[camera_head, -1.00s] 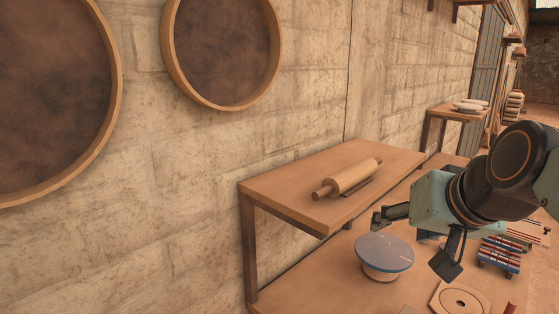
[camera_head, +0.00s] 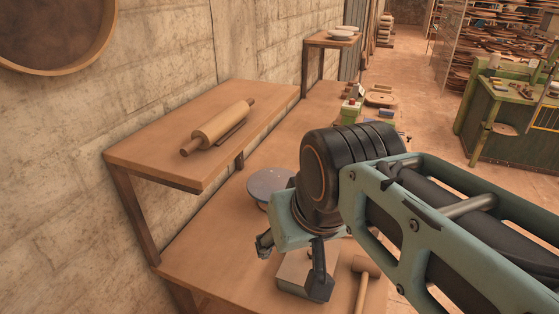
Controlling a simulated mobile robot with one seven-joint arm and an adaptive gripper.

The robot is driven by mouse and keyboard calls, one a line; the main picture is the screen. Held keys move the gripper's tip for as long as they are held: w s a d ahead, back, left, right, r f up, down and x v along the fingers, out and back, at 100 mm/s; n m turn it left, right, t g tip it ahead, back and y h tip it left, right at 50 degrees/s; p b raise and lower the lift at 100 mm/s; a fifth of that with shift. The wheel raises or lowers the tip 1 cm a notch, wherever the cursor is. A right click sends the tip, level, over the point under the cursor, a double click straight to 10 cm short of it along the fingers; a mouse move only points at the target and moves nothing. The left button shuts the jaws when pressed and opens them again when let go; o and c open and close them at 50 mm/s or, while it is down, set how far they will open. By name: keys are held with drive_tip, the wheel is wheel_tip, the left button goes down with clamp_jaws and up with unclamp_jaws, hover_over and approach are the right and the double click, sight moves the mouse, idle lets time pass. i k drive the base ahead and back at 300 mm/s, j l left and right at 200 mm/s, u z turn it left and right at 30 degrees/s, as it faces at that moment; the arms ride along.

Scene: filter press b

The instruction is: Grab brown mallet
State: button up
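The brown mallet (camera_head: 365,266) lies on the lower wooden table, near the bottom of the head view. I see nothing held between the fingers. It appears over a grey block-shaped object (camera_head: 296,281), partly hidden behind a finger. The gap in height between gripper and table is hard to tell.
A raised wooden shelf (camera_head: 150,150) with a rolling pin (camera_head: 220,125) stands at the left. A round grey-blue turntable (camera_head: 268,184) sits behind my gripper. Small tools and a green item (camera_head: 350,111) lie farther back. A green workbench (camera_head: 510,125) stands across the floor.

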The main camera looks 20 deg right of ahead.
sight(365, 267)
drive_tip(key=z, duration=1.2)
drive_tip(key=k+j+u, duration=0.1)
drive_tip(key=k+u, duration=0.15)
drive_tip(key=k, duration=0.4)
drive_tip(key=l+u, duration=0.15)
drive_tip(key=u, duration=0.85)
drive_tip(key=l, duration=2.35)
